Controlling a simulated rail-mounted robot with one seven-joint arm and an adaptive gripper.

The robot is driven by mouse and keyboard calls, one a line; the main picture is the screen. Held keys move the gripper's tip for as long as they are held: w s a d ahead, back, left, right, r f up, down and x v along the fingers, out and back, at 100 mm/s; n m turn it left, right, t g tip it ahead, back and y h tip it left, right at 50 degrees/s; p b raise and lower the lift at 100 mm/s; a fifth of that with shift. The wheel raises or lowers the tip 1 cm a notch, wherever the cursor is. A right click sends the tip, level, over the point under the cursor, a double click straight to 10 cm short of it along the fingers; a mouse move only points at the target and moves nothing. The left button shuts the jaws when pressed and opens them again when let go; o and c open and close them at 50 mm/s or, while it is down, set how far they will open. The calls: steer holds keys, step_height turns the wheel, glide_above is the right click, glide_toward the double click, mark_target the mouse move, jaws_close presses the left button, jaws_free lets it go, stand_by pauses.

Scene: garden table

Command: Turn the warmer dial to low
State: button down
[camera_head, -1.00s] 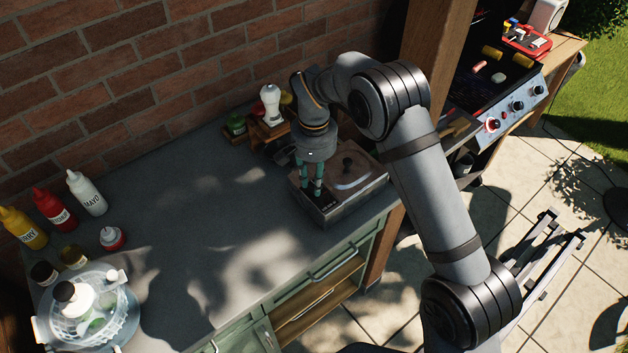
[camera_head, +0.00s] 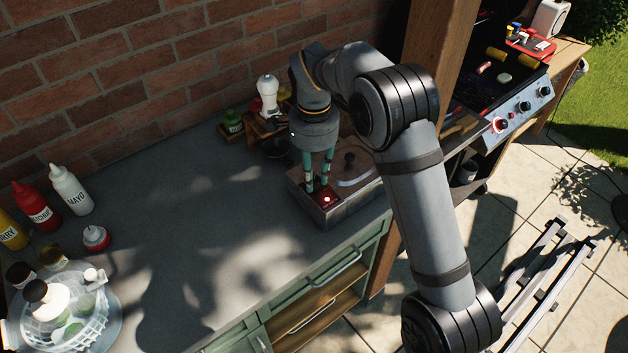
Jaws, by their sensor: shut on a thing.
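The warmer (camera_head: 342,211) is a low metal box with a lid and a dark lid knob (camera_head: 349,157), standing near the counter's right end.
A wooden caddy (camera_head: 268,128) with a white grinder (camera_head: 268,95) stands behind the warmer. Sauce bottles (camera_head: 70,190) and a clear bowl (camera_head: 72,320) are at the left. The grill (camera_head: 495,95) is at the right. The middle counter (camera_head: 190,220) is clear.

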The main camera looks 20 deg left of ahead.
mark_target(314, 179)
steer(key=shift+m+b, duration=0.45)
steer(key=shift+m, duration=0.35)
steer(key=c, duration=1.6)
jaws_free()
steer(key=shift+o, duration=0.7)
step_height(314, 179, up, 12)
